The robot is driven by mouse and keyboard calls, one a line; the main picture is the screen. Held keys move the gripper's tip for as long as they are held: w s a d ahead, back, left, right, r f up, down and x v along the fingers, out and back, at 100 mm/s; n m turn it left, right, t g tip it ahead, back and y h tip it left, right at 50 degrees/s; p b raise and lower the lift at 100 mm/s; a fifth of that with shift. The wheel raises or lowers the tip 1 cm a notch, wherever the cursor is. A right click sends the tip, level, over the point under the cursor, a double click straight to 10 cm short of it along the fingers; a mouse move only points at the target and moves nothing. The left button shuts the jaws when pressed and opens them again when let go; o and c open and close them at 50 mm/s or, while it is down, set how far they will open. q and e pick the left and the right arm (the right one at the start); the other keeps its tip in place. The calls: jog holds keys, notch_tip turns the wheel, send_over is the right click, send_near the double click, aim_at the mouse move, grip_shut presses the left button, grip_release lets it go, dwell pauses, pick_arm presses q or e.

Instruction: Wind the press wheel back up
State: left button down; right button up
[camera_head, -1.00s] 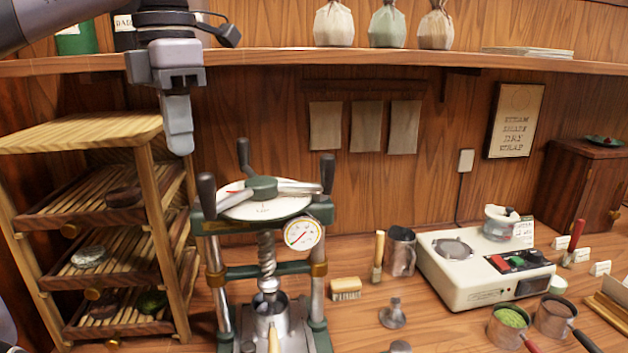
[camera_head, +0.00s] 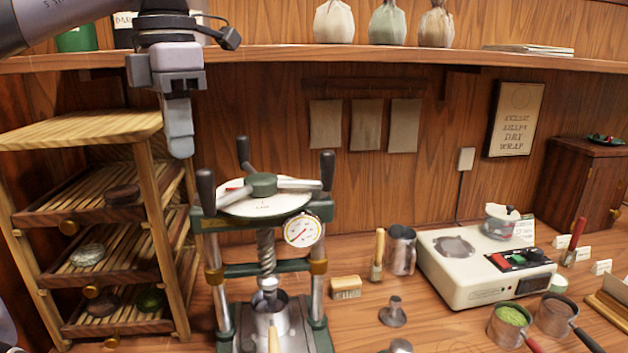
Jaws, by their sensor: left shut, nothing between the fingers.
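The press wheel (camera_head: 263,187) sits on top of the green and steel press, with a green hub and several dark upright handles. The press screw (camera_head: 267,252) runs down from it to a metal cylinder (camera_head: 270,318) on the press base. A round gauge (camera_head: 303,230) is fixed to the front of the press. My left gripper (camera_head: 180,140) is shut and empty, pointing down. In the picture it is above and left of the wheel, apart from the nearest handle (camera_head: 206,192). My right gripper is not in view.
A wooden rack (camera_head: 85,132) with slatted trays holding tea cakes stands left of the press. A wall shelf (camera_head: 330,57) runs across behind.

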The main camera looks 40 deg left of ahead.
aim_at(211, 172)
pick_arm(q)
notch_tip(211, 172, down, 4)
jog(key=shift+r+b, duration=0.15)
jog(key=shift+b, duration=0.9)
jog(key=shift+d, duration=0.15)
jog(key=shift+w+d, duration=0.15)
jog(key=shift+d, duration=0.75)
jog(key=shift+d, duration=0.1)
jog(key=shift+w+d+p, duration=0.1)
jog(key=shift+d+p, duration=0.45)
jog(key=shift+d, duration=0.25)
jog(key=shift+w+d, duration=0.15)
jog(key=shift+d, duration=0.7)
jog(key=shift+d, duration=0.1)
